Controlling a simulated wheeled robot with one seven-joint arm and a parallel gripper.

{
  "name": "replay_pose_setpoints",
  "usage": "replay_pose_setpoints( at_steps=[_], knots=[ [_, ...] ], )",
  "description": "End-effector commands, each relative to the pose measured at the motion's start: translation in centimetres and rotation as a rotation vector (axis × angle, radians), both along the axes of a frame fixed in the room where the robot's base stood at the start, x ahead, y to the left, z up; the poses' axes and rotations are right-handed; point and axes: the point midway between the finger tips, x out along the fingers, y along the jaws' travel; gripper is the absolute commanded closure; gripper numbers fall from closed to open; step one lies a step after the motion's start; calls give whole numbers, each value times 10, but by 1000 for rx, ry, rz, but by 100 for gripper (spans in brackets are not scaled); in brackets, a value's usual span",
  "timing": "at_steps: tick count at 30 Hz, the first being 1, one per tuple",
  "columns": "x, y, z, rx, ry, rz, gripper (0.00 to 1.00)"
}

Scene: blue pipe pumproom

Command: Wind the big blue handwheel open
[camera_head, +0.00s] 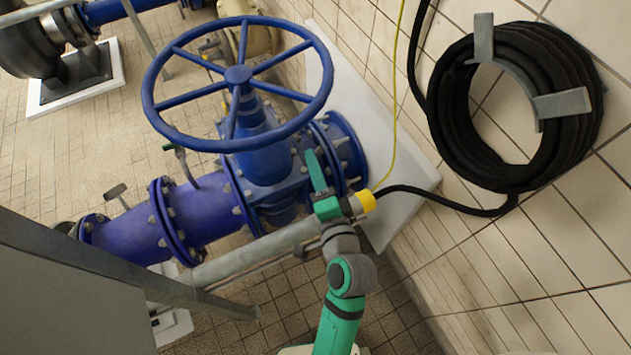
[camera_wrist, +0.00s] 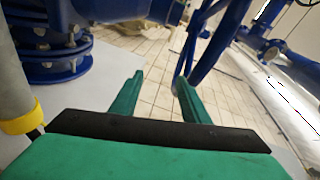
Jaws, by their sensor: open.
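The big blue handwheel (camera_head: 237,75) sits on top of a blue valve body (camera_head: 268,158) in the head view, its spokes meeting at a central hub. My gripper (camera_head: 316,170) is in front of the valve, below and right of the wheel's near rim in the picture. In the wrist view my gripper's two green fingers (camera_wrist: 158,98) are spread apart with nothing between them. A blue curved rim, likely the handwheel (camera_wrist: 212,45), passes just beyond the right fingertip. I cannot tell whether they touch.
A blue flanged pipe (camera_head: 190,212) runs left from the valve. A grey rail (camera_head: 255,249) crosses in front. A coiled black hose (camera_head: 440,120) hangs on the tiled wall at right. A yellow fitting (camera_head: 366,200) with a black hose is close beside my gripper.

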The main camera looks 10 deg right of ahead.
Motion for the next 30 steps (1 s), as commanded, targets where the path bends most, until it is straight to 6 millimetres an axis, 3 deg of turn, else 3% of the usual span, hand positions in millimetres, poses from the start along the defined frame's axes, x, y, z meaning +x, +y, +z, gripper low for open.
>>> replay_pose_setpoints(
  at_steps=[8, 21, 26, 30],
  knots=[
    [-18, 4, -25, -88, 22, -36, 58],
    [-21, 4, -29, -114, 24, -45, 58],
    [-21, 4, -29, -113, 24, -45, 96],
    [-17, 2, -29, -117, 27, -39, 100]
  ],
)
